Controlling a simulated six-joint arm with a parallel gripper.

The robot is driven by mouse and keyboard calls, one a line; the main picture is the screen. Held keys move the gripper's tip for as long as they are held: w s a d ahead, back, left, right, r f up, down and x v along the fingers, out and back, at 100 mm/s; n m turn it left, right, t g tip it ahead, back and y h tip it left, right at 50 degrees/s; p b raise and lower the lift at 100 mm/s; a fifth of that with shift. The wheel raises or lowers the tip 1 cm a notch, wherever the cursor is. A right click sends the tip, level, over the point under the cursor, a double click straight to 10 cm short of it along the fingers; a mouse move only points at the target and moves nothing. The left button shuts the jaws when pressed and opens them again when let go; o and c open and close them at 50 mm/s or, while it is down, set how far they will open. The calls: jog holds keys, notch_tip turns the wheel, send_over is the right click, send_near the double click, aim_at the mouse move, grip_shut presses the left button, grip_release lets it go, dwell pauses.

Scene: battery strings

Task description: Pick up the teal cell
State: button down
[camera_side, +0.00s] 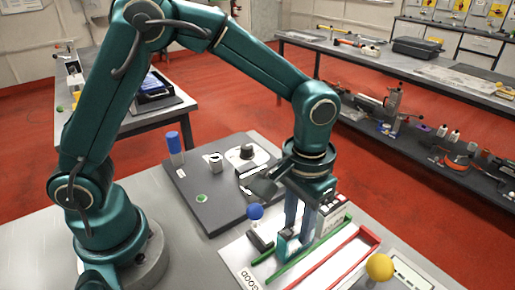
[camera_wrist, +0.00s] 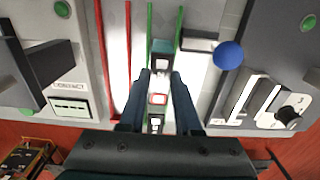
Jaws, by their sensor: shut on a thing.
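The teal cell (camera_side: 281,246) is a small block low in the green-railed lane of the white tray (camera_side: 238,257) marked GOOD. My gripper (camera_side: 293,238) points down over this lane, its fingers closed on the cell. In the wrist view the fingertips (camera_wrist: 161,76) stand on both sides of the teal cell (camera_wrist: 160,72), which is partly hidden between them. The side view does not clearly show whether the cell's underside touches the tray.
Green rails (camera_side: 318,243) and red rails (camera_side: 345,256) border the lanes. A blue-ball lever (camera_side: 255,212) stands close to the left, a yellow ball (camera_side: 380,267) to the right. A dark fixture plate (camera_side: 205,205) lies farther left.

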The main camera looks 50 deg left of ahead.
aim_at(298, 226)
jog(key=shift+r, duration=2.35)
